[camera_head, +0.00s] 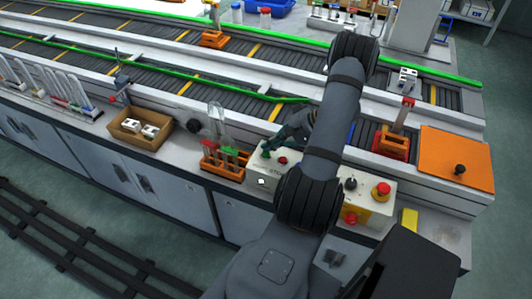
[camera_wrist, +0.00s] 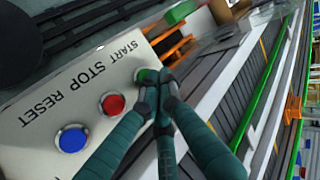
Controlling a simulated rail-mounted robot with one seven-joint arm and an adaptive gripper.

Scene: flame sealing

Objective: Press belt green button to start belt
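The belt control box (camera_head: 258,182) is a white panel on the bench's front edge, left of my arm. In the wrist view the panel (camera_wrist: 45,105) reads START, STOP and RESET. The green START button (camera_wrist: 146,75) is partly covered by my fingertips. The red STOP button (camera_wrist: 113,104) and blue RESET button (camera_wrist: 72,138) lie beside it. My gripper (camera_wrist: 159,77) has its teal fingertips together, empty, at the green button. In the head view my gripper (camera_head: 268,149) is over the panel. I cannot tell whether the button is pressed in.
A second box with a red emergency button (camera_head: 381,190) stands right of my arm. An orange rack of tubes (camera_head: 223,168) is close on the left, with a cardboard box (camera_head: 140,130) farther left. The conveyor belt (camera_head: 190,105) runs behind the panel.

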